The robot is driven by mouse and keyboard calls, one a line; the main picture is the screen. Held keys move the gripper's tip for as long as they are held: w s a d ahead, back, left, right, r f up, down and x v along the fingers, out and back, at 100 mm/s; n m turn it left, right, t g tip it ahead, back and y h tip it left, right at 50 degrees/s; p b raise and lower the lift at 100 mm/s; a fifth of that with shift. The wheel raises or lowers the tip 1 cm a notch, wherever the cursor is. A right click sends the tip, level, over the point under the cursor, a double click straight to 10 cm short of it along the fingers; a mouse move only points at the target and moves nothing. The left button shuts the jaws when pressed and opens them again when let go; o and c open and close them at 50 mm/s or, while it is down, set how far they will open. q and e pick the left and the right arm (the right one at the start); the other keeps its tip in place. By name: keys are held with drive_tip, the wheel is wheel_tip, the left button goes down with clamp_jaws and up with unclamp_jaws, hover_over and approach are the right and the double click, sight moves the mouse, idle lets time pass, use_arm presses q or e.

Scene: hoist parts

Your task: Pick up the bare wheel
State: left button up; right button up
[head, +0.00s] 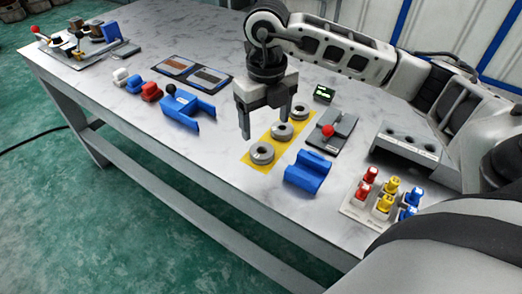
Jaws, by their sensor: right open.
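Three round grey wheel-like parts with a central hole or hub stand in a row on a yellow mat (250,165): a front one (262,154), a middle one (282,131) and a back one (299,111). I cannot tell which of them is the bare wheel. My right gripper (265,126) points down above the mat's left side, its fingers apart with nothing between them. Its right finger is close to the middle part in the picture; I cannot tell the height gap. My left gripper is out of view.
A blue cradle (307,174) stands right of the mat, a grey plate with a red knob (328,131) behind it. A block of coloured plugs (383,205) is at front right. A blue bracket (188,107) lies left. The front left tabletop is clear.

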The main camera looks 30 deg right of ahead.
sight(262, 145)
drive_tip(key=f, duration=0.7)
drive_tip(key=shift+w+a+f+p, duration=0.15)
drive_tip(key=shift+a+f+p, duration=0.15)
drive_tip(key=shift+a+f, duration=0.1)
drive_tip(key=c, duration=1.3)
